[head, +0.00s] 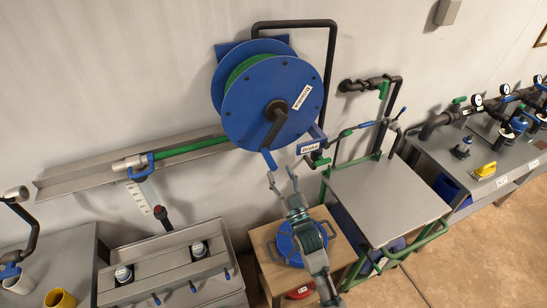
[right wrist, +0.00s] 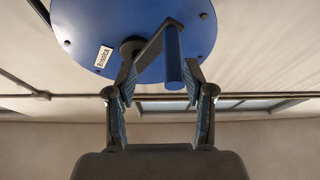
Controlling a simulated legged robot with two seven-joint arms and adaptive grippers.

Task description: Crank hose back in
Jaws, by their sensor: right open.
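The blue hose reel (head: 290,90) hangs on the wall, with green hose (head: 243,66) wound on it. More green hose (head: 190,148) lies along a grey wall trough, ending in a nozzle (head: 130,162). A dark crank arm (head: 272,130) points down from the hub to a blue handle (head: 268,159). My right gripper (head: 281,172) is open just below the handle. In the right wrist view, the handle (right wrist: 173,60) appears between the open fingers (right wrist: 160,68), nearer the right one; I cannot tell whether it touches. My left gripper is not in view.
A label reading "Brake" (head: 310,147) and a blue lever sit right of the crank. A grey trough sink (head: 175,265) stands lower left.

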